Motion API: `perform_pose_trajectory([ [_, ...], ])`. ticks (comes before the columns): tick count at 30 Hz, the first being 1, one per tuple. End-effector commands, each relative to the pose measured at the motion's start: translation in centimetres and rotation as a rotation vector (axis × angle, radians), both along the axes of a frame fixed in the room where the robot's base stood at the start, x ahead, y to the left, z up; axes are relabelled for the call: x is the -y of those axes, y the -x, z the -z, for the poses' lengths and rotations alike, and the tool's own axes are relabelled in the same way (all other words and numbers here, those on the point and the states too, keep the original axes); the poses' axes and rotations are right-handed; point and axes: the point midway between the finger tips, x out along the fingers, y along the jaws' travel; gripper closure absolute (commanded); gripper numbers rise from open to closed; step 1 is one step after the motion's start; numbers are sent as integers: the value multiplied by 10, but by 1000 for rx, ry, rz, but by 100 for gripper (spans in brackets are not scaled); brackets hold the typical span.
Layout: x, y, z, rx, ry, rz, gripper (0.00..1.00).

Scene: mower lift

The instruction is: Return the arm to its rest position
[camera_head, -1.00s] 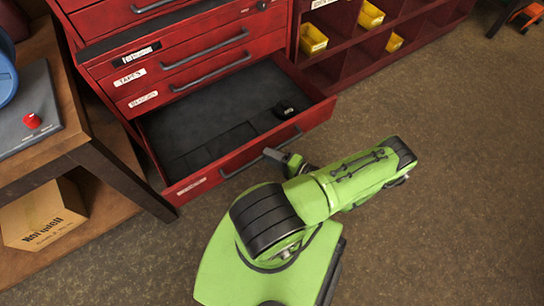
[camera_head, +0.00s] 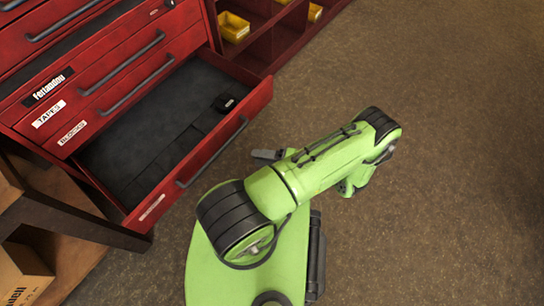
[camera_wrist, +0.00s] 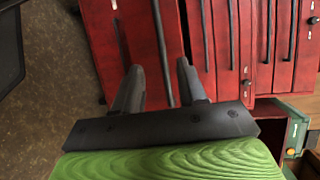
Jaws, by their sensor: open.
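My green arm (camera_head: 310,170) is bent, with its elbow at the right and its forearm folded back under the upper arm in the head view. My gripper (camera_wrist: 158,80) shows two dark fingers spread apart with nothing held between them in the wrist view. In the head view only a small dark part of the gripper (camera_head: 266,155) shows past the arm. It is to the right of the open drawer (camera_head: 215,148) and apart from its handle. The rest of the gripper is hidden by the arm.
The red cabinet (camera_head: 110,75) stands at upper left, its lowest visible drawer pulled out with a small black object (camera_head: 224,103) inside. A shelf with yellow bins (camera_head: 234,27) is behind. A wooden bench leg (camera_head: 75,222) is at left. The brown floor (camera_head: 450,170) at right is clear.

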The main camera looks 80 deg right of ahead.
Motion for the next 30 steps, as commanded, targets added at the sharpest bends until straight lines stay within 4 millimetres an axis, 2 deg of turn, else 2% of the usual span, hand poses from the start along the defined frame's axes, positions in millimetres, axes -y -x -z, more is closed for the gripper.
perform_pose_trajectory([
  [3,-2,22,0,-3,2,2,59],
  [7,-4,31,-4,-1,1,0,59],
  [30,-4,30,-7,-5,-1,-11,59],
])
